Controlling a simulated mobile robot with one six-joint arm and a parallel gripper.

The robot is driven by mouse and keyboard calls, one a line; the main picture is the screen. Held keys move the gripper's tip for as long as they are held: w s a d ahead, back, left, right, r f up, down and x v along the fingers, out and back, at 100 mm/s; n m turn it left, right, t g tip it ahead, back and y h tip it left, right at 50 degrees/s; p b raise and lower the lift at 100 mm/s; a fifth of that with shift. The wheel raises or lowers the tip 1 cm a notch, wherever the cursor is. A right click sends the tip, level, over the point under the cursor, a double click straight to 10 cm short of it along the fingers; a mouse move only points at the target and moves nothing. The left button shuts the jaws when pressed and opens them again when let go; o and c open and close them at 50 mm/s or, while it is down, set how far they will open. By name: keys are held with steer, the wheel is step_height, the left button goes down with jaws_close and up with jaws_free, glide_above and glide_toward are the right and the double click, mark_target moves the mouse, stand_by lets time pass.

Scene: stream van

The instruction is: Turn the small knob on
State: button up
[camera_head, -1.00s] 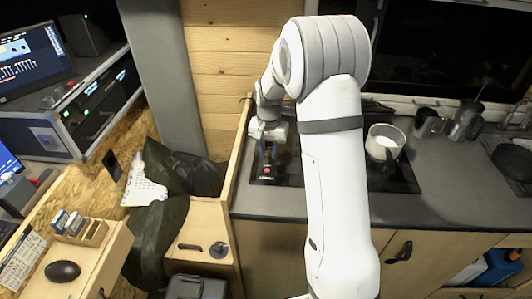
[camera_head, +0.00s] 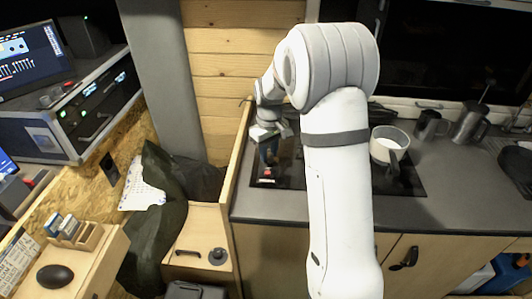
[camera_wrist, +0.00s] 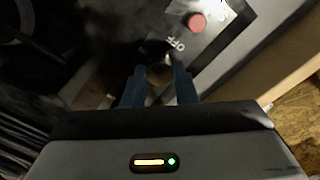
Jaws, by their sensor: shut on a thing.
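The small knob (camera_wrist: 160,73) is a dark round piece, partly hidden between my fingers in the wrist view. It sits on a dark panel with white marks beside it. My gripper (camera_wrist: 159,76) reaches over the panel with its two blue fingers on either side of the knob, shut on it. In the head view my gripper (camera_head: 268,158) is over the left end of the black cooktop, and the knob cannot be made out there. A red round button (camera_wrist: 196,22) stands on a light plate beyond the fingers. The red button also shows in the head view (camera_head: 267,171).
The black cooktop (camera_head: 400,180) carries a light pot (camera_head: 388,145) to the right of my arm. Metal mugs (camera_head: 428,124) stand farther right. A wooden partition (camera_head: 236,160) rises close at the left of my gripper.

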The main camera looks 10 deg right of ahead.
mark_target(269, 154)
steer(key=shift+w+r+n, duration=0.15)
steer(key=shift+n, duration=0.75)
steer(key=o, duration=0.8)
steer(key=shift+o, duration=0.9)
step_height(269, 154, up, 7)
steer(key=shift+r+b, duration=0.1)
steer(key=shift+b, duration=0.4)
steer(key=shift+r, duration=0.15)
